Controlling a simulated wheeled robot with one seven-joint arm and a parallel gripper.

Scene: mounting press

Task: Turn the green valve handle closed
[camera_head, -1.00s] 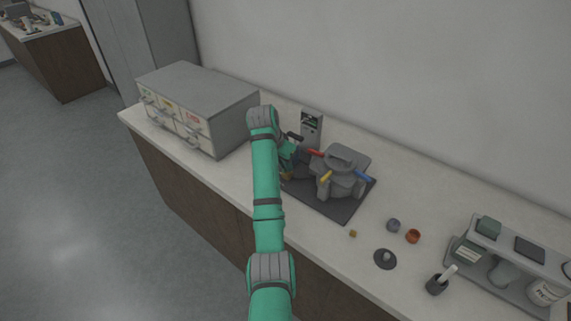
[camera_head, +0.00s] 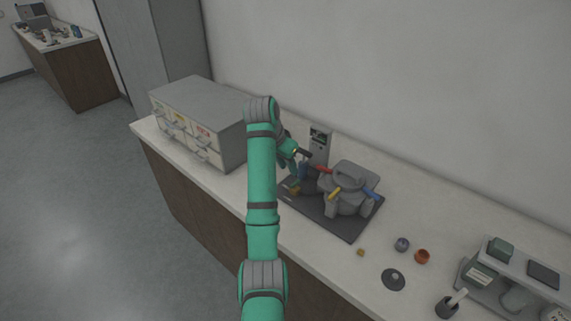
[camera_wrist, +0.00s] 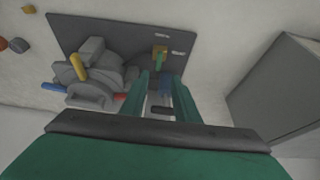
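The green valve handle (camera_wrist: 160,60) shows in the wrist view as a small green bar on a brass-coloured valve body (camera_wrist: 160,48), near the edge of a dark base plate (camera_wrist: 205,32). The brass body also shows in the head view (camera_head: 294,189), partly hidden by my arm. My gripper (camera_wrist: 160,77) is open, with its two teal fingers apart on either side of the view's middle. The handle appears just beyond the fingertips, in line with the gap. I cannot tell whether they touch.
The grey press (camera_head: 348,188) with red, yellow and blue handles stands beside my gripper. A grey control post (camera_head: 320,145) is behind it. A grey drawer cabinet (camera_head: 205,110) stands left. Small parts, a rack (camera_head: 515,272) and a cup (camera_head: 446,307) lie right.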

